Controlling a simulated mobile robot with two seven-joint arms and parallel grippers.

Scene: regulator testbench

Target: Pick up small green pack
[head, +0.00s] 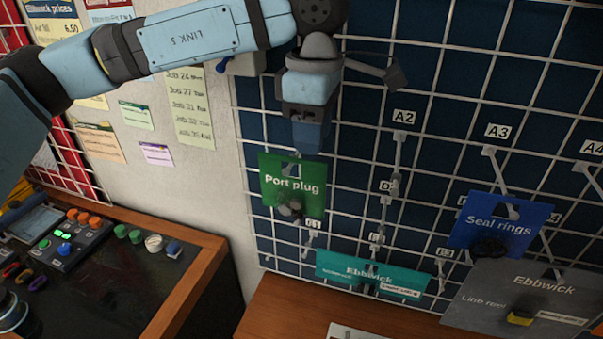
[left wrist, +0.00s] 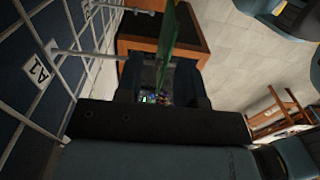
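The small green pack (head: 293,184), marked "Port plug", hangs upright in front of the wire panel at its left side. My left gripper (head: 307,148) points down at the pack's top edge. In the left wrist view, the green pack (left wrist: 172,38) shows nearly edge-on. My left gripper (left wrist: 160,82) is open there, with one finger on each side of the pack and a visible gap. A prong runs from near the A1 label towards the left finger; whether it passes through the pack is hidden. My right gripper is not in view.
A teal Ebbwick pack (head: 372,273) hangs lower right, with a blue Seal rings pack (head: 498,227) and a grey Ebbwick pack (head: 527,298) farther right. Bare prongs stick out under A2. A control console (head: 110,262) stands at left.

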